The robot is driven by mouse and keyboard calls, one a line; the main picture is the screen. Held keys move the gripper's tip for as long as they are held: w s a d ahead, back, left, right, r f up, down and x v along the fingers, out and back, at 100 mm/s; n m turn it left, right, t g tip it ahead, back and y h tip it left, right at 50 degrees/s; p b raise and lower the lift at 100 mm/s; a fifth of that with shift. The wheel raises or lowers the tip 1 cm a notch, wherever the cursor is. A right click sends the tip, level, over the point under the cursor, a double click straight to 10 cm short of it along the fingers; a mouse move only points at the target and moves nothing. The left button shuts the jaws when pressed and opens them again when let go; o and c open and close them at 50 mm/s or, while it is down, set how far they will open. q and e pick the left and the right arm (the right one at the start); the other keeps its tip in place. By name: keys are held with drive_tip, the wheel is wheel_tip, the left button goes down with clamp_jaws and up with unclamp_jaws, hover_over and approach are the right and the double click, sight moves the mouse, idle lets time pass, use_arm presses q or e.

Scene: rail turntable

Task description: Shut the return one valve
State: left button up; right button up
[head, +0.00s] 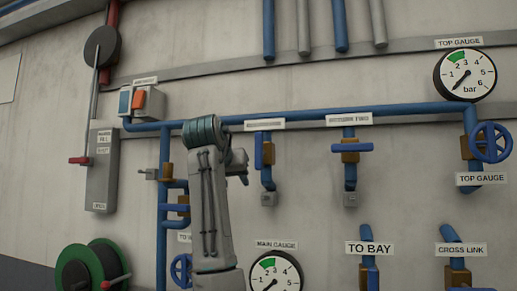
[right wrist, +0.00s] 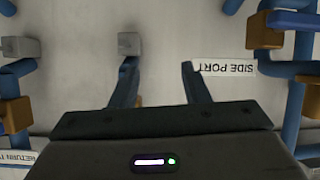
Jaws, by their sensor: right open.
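In the head view, a blue lever valve with a brown body (head: 268,154) sits on a short drop pipe under a blurred label (head: 265,124); I take it as return one. Its blue lever (head: 259,150) stands upright, along the pipe. My right gripper (head: 240,170) is just left of it, partly hidden by its own arm. In the right wrist view the fingers (right wrist: 158,66) are apart, with nothing clearly gripped. Behind the left finger is a pipe with a grey end block (right wrist: 130,45). The valve is mostly hidden below the palm. My left gripper is not in view.
The neighbouring valve (head: 350,149) to the right has its lever across the pipe. A SIDE PORT label (right wrist: 228,68) and further pipework flank the fingers. A blue handwheel (head: 490,143) is at the far right, a green reel (head: 92,268) at lower left.

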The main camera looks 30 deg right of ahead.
drive_tip(key=m, duration=0.1)
approach(258, 143)
drive_tip(key=f, duration=0.2)
drive_tip(key=h, duration=0.1)
drive_tip(key=shift+m, duration=0.3)
drive_tip(key=p+x, duration=0.1)
drive_tip(key=x, duration=0.2)
drive_tip(key=p+x, duration=0.2)
drive_tip(key=x, duration=0.1)
drive_tip(key=r+p+x, duration=0.1)
drive_tip(key=p+x, duration=0.1)
drive_tip(key=x, duration=0.1)
drive_tip(key=shift+w+d+f, duration=0.1)
drive_tip(key=shift+w+d, duration=0.05)
drive_tip(key=shift+w, duration=0.25)
drive_tip(key=shift+w+d+f, duration=0.35)
drive_tip(key=shift+w+d, duration=0.05)
clamp_jaws()
